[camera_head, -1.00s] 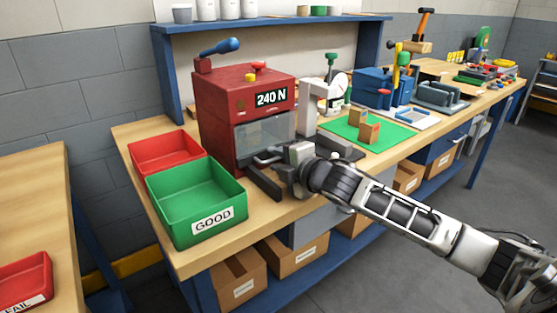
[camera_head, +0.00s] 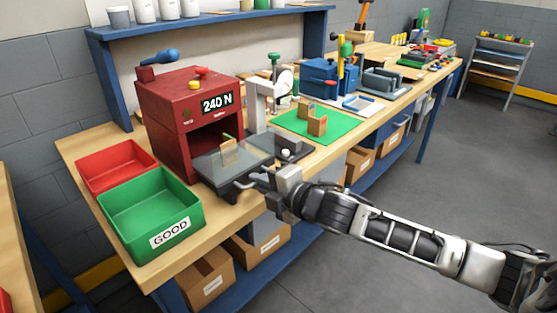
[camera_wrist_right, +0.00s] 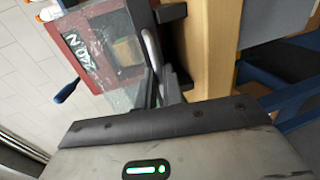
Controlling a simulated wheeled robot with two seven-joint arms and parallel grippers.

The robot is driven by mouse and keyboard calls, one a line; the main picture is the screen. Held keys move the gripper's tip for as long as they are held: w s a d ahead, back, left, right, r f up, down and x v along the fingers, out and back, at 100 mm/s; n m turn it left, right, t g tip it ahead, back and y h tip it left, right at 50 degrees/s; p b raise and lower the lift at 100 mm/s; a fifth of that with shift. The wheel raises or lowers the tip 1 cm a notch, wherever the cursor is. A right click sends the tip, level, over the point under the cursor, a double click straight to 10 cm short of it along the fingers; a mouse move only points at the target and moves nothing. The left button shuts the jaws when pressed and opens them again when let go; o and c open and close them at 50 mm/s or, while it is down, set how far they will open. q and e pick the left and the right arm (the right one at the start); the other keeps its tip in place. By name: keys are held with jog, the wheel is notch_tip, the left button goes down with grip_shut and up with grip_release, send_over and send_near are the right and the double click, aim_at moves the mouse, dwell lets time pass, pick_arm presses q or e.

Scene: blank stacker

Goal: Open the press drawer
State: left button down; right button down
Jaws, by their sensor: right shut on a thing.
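The red press (camera_head: 165,125) with a "240 N" display stands on the bench, and its front opening is dark. Its drawer (camera_head: 228,183) is pulled out toward me, with a see-through panel, and a small wooden block (camera_head: 228,152) shows in it. My right gripper (camera_head: 262,181) is shut on the grey drawer handle (camera_head: 247,184) at the drawer's front. In the right wrist view, the handle (camera_wrist_right: 151,48) runs between the dark fingers (camera_wrist_right: 163,92), and the press's red frame (camera_wrist_right: 80,45) lies beyond the clear panel. My left gripper is out of view.
A green "GOOD" bin (camera_head: 150,215) and a red bin (camera_head: 115,165) stand left of the drawer. A grey stand with a dial (camera_head: 268,100) and a green mat (camera_head: 312,123) with wooden pieces are to the right. Open floor (camera_head: 430,170) lies right of the bench.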

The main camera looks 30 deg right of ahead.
jog(key=shift+s+d, duration=0.1)
jog(key=shift+s, duration=0.2)
jog(key=c, duration=1.5)
grip_release()
jog(key=shift+c, duration=0.2)
jog(key=shift+s, duration=0.1)
jog(key=v, duration=1.6)
jog(key=shift+r, duration=0.1)
